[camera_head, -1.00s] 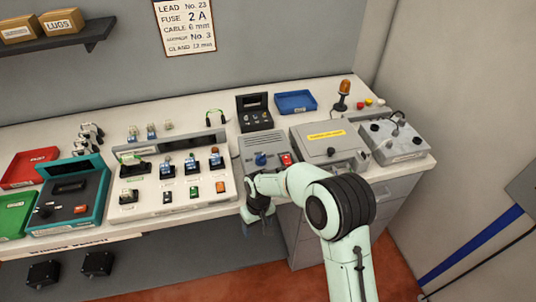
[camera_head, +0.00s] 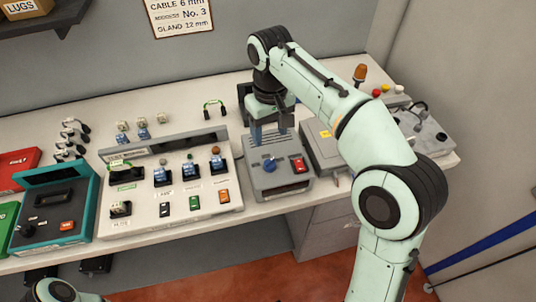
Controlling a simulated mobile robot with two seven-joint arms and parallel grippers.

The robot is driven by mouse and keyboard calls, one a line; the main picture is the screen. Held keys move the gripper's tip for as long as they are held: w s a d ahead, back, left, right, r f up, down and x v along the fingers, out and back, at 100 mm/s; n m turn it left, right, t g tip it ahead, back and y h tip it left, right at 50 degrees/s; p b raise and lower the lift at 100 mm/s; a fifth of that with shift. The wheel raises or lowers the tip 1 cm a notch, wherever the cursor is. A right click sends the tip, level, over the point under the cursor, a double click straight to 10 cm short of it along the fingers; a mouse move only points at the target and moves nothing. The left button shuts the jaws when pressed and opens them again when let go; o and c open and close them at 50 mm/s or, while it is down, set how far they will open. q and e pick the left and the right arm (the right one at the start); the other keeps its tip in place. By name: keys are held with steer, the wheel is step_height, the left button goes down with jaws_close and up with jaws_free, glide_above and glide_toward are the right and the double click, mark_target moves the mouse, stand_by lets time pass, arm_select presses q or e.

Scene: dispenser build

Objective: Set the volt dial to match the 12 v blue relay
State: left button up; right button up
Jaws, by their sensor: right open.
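A blue dial (camera_head: 269,165) sits on the sloped face of a grey unit (camera_head: 262,184), left of a red rocker switch (camera_head: 299,166). Its setting is too small to read. My right gripper (camera_head: 270,141) points down, open and empty, just behind and above the blue dial, apart from it. Blue relays (camera_head: 162,177) stand in a row on the white panel (camera_head: 144,212). More blue relays (camera_head: 143,132) stand on the bench behind it. I cannot read which relay is the 12 V one. My left gripper is out of view.
A teal unit (camera_head: 75,222) stands left of the white panel. A grey box (camera_head: 318,150) stands right of the dial unit, partly hidden by my right arm. An amber beacon (camera_head: 360,73) stands behind. The bench front edge is narrow.

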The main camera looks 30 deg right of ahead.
mark_target(270, 161)
step_height(270, 161, down, 10)
steer(key=shift+s+f+b, duration=0.1)
steer(key=shift+b, duration=1)
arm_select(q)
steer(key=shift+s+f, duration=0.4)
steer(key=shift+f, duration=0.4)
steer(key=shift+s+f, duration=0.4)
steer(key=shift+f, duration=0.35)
arm_select(e)
steer(key=shift+f, duration=0.75)
steer(key=shift+c, duration=0.3)
steer(key=c, duration=1)
